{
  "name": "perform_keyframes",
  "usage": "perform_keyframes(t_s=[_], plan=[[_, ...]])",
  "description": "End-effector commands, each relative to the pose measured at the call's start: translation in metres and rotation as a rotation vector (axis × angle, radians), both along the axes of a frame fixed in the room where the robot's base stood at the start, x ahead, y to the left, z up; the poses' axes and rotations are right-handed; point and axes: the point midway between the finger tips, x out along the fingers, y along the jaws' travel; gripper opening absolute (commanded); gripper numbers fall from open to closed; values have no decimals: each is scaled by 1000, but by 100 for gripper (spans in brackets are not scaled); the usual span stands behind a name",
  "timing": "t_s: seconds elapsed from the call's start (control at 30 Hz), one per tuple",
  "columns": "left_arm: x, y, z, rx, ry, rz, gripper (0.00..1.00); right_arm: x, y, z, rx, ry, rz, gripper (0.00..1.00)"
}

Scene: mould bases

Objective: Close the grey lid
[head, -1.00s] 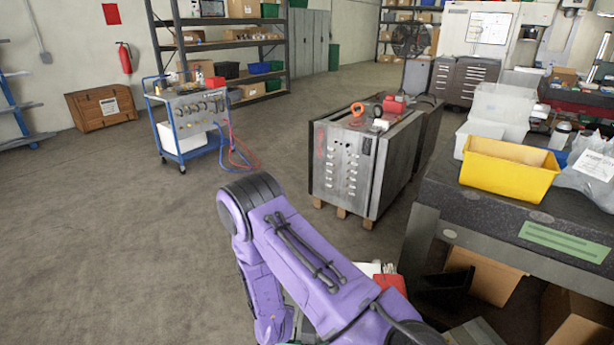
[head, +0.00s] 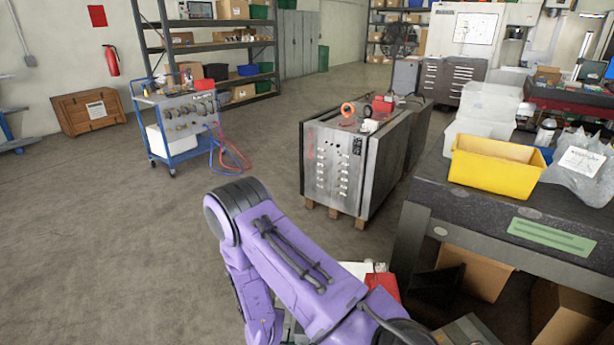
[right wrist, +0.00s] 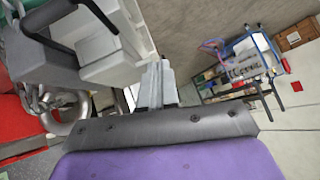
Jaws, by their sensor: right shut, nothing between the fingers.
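I cannot single out a grey lid with certainty in either view. In the right wrist view, a pale grey block (right wrist: 108,62) and a darker grey block (right wrist: 40,62) with black bars lie at upper left; whether either is the lid is unclear. My right gripper (right wrist: 160,70) shows in that view as two grey fingers held together above a black band and purple body. It is shut and empty, and its gap to the grey blocks cannot be judged. In the head view, a purple arm of mine crosses the lower middle, with its gripper out of frame. My left gripper is not in view.
A steel mould base (head: 340,165) stands on wooden blocks at centre. The dark bench (head: 480,205) at right carries a yellow bin (head: 497,165). A blue cart (head: 180,125) stands at left. Cardboard boxes (head: 470,265) sit under the bench. The left floor is clear.

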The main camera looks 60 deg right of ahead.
Motion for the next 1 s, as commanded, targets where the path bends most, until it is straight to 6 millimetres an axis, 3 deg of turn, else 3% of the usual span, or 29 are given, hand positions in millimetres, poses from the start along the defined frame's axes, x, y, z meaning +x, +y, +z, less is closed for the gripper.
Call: perform_keyframes(t_s=[0.2, 0.23, 0.3, 0.53, 0.7, 1.0], plan=[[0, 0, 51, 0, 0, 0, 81, 2, 1, 54, 0, -1, 2, 0], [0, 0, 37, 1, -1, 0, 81, 0, 9, 49, 2, -2, 5, 0], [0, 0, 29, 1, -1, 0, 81, -6, 24, 60, 2, -3, 7, 0], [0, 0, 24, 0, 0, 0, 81, -20, 57, 98, 0, -3, 6, 0], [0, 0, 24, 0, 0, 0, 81, -25, 66, 108, 0, -2, 3, 0], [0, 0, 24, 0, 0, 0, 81, -25, 67, 109, -3, -1, 4, 0]])
